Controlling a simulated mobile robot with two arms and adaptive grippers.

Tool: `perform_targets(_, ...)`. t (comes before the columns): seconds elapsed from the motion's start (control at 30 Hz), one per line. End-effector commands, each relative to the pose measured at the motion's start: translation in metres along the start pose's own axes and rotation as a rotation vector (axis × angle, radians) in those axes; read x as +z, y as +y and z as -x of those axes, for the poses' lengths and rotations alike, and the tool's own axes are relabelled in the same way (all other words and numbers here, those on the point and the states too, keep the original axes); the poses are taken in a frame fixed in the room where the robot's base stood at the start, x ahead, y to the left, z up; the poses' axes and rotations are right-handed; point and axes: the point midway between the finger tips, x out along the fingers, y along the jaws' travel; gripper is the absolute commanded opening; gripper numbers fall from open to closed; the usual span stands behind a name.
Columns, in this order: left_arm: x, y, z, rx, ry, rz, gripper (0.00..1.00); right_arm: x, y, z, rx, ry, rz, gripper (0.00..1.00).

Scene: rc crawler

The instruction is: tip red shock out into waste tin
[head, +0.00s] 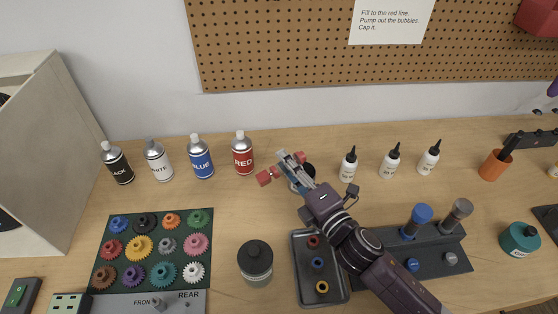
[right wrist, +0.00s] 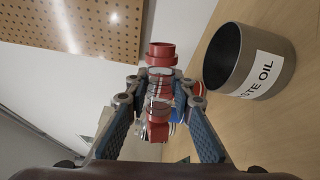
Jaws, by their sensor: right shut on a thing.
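My right gripper (head: 287,162) is shut on the red shock (head: 265,178), holding it across the fingers above the table. In the right wrist view, the shock's red cap (right wrist: 161,54) shows above the fingers, with a clear body between them and a red end below. The gripper also shows in that view (right wrist: 158,90). The waste tin (right wrist: 236,62), grey with a dark inside and a "WASTE OIL" label partly cut off, stands beside the shock in the wrist view. My left gripper is not in view.
Paint cans, including a red one (head: 243,153), stand left of the gripper; white dropper bottles (head: 391,161) stand right.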

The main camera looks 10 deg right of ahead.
Motion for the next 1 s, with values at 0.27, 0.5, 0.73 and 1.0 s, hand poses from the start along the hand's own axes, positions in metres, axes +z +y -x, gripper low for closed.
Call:
perform_targets(0.27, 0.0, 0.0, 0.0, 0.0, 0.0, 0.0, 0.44, 0.0, 0.001, 0.0, 0.002, 0.0, 0.025, 0.0)
perform_targets(0.5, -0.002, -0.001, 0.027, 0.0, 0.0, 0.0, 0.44, 0.01, 0.023, 0.0, 0.001, 0.001, 0.274, 0.0)
perform_targets(0.73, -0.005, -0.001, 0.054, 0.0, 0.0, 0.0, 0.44, 0.022, 0.043, 0.0, -0.002, 0.0, 0.624, 0.0)
perform_targets(1.0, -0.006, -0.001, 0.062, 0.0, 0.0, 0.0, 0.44, 0.027, 0.047, 0.0, -0.002, -0.001, 0.807, 0.0)
